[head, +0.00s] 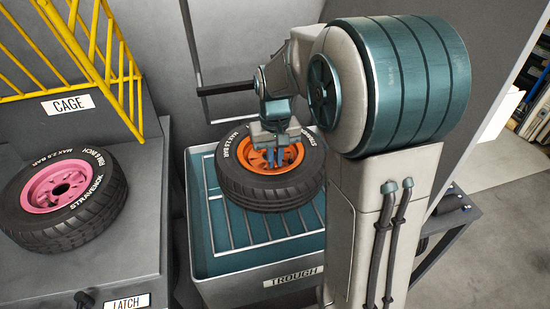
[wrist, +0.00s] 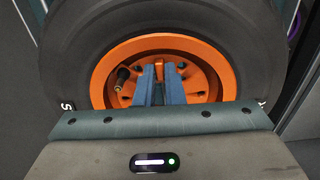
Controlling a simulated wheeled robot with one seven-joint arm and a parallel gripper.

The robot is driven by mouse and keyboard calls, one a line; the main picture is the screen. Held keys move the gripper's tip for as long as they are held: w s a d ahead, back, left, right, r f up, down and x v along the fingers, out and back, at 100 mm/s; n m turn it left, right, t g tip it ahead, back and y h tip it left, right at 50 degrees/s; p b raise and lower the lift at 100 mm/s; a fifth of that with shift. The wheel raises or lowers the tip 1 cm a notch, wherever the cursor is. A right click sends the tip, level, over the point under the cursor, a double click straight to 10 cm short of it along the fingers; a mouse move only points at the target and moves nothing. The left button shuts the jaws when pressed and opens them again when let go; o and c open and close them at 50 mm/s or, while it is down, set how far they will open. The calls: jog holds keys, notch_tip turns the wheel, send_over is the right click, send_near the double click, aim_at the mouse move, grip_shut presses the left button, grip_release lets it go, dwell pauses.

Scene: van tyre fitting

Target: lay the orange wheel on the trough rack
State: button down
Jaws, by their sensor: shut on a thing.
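The orange wheel (head: 278,184), a black tyre on an orange rim, is at the trough rack (head: 245,228), lying about flat over the back part of its slats. I cannot tell whether it touches the slats or hangs just above them. My gripper (head: 277,158) comes down from above onto the rim. In the wrist view its blue fingers (wrist: 160,85) are close together at the hub of the orange rim (wrist: 113,65), shut on the wheel. The fingertips and the exact grip are partly hidden.
A pink-rimmed wheel (head: 62,195) lies on the grey bench at the left, under the yellow cage bars (head: 105,60) and the CAGE sign (head: 68,105). A dark frame bar (head: 225,88) stands behind the trough. The front slats are bare.

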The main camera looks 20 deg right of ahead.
jog(key=shift+w+f, duration=0.15)
jog(key=shift+f, duration=1.8)
jog(key=c, duration=1.5)
grip_release()
jog(key=shift+f, duration=0.1)
